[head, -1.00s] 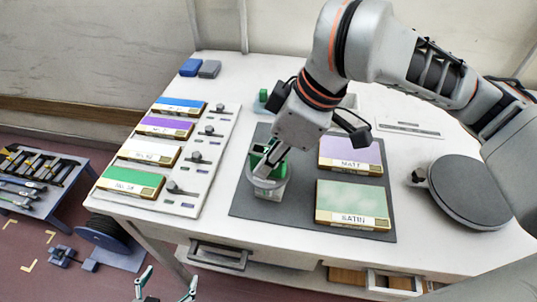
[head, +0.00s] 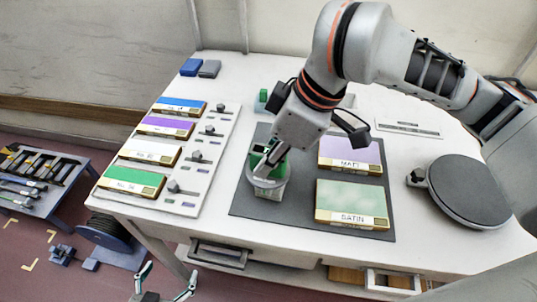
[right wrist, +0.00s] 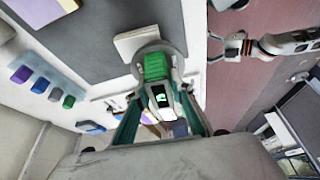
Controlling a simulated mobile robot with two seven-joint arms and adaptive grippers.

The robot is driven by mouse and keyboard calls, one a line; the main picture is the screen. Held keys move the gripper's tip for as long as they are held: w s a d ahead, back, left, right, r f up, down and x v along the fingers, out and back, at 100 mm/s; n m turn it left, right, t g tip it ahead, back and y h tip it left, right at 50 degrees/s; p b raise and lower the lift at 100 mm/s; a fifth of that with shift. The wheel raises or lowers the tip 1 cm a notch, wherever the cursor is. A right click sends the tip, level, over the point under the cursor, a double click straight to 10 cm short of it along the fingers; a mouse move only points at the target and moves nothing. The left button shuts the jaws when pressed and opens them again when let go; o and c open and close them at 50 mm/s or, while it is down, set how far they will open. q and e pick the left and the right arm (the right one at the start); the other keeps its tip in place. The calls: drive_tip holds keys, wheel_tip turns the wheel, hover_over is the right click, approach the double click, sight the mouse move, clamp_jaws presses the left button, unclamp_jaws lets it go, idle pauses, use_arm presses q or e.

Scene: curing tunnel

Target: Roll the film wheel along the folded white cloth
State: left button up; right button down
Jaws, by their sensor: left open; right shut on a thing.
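My right gripper (head: 264,167) is shut on the green handle of the film wheel, over the dark mat. The film wheel's pale grey round part (head: 252,180) shows around the gripper. In the right wrist view the green handle (right wrist: 155,66) is between the fingers, with the grey disc behind it. The folded white cloth (head: 268,194) lies on the mat beneath the wheel and is mostly hidden; its pale edge also shows in the right wrist view (right wrist: 131,41). I cannot tell whether wheel and cloth touch. My left gripper (head: 167,285) is open and empty, below the table's front edge.
The dark mat (head: 300,210) also holds a purple MATT box (head: 352,151) and a green SATIN box (head: 350,199). A rack (head: 205,160) with coloured boxes stands left. A round dark plate (head: 470,190) is at the right. Bare table lies between mat and plate.

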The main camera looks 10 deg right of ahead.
use_arm(q)
drive_tip(key=shift+s, duration=0.4)
use_arm(e)
drive_tip(key=shift+f, duration=0.1)
use_arm(q)
drive_tip(key=shift+w+r, duration=0.35)
drive_tip(key=shift+w, duration=0.15)
idle(0.3)
